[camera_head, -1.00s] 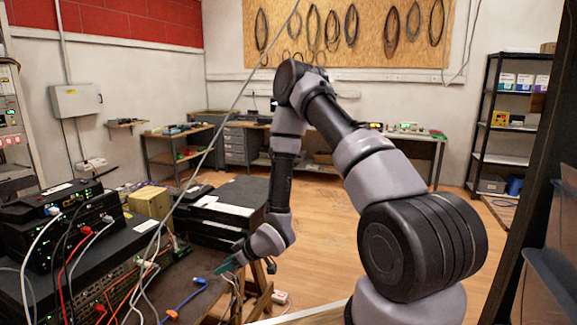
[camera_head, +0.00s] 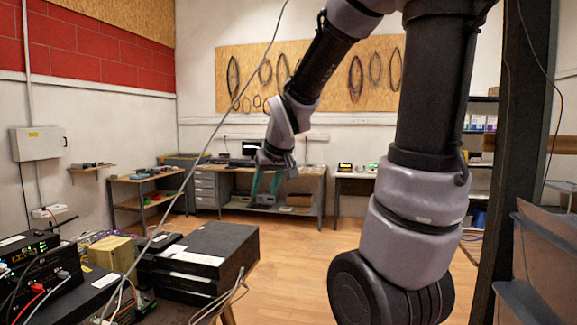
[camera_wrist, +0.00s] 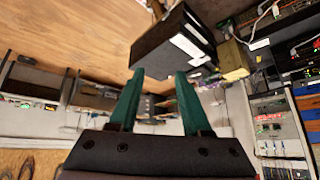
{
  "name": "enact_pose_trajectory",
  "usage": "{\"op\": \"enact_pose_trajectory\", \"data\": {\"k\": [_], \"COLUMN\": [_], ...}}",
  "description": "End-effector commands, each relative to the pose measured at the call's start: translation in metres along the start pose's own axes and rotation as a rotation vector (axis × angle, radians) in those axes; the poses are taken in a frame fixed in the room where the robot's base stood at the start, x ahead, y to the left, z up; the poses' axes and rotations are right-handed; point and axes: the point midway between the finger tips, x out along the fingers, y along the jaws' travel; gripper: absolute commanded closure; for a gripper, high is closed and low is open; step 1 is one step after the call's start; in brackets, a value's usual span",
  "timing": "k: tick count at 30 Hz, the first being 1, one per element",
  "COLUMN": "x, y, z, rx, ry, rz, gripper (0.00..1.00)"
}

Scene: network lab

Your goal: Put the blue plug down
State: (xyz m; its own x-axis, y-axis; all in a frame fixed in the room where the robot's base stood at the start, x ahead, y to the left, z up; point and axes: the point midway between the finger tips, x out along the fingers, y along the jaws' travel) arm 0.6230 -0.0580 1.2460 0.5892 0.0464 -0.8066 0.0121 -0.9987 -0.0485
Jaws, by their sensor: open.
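My gripper (camera_head: 264,190) is raised in the air in the middle of the head view, with its teal fingers pointing down. In the wrist view the two fingers (camera_wrist: 158,78) are spread apart with nothing between them. I cannot make out the blue plug in either current view. The front of the work table, where a blue cable lay, is outside the head view.
Stacked black boxes (camera_head: 208,250) and a yellow box (camera_head: 110,252) stand at lower left, beside network devices with cables (camera_head: 40,285). A grey cable (camera_head: 200,160) hangs diagonally across the view. A dark post (camera_head: 530,140) stands at right. The wooden floor (camera_head: 290,265) is open ahead.

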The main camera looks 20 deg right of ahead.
Motion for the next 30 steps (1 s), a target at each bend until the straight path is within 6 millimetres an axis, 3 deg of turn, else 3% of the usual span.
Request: {"op": "enact_pose_trajectory", "data": {"k": [1, 6, 12, 16, 26, 27, 30], "x": [-0.027, -0.097, -0.145, -0.155, -0.156, -0.156, -0.156], "y": [0.003, 0.004, -0.003, -0.005, -0.006, -0.006, -0.006], "z": [0.004, 0.035, 0.067, 0.076, 0.077, 0.077, 0.077], "rx": [0.055, 0.231, 0.362, 0.393, 0.396, 0.396, 0.396], "ry": [0.01, -0.006, -0.027, -0.035, -0.038, -0.038, -0.038], "rz": [-0.003, -0.04, -0.098, -0.116, -0.118, -0.118, -0.118], "gripper": [0.52, 0.52, 0.52, 0.52, 0.52, 0.48, 0.1]}}
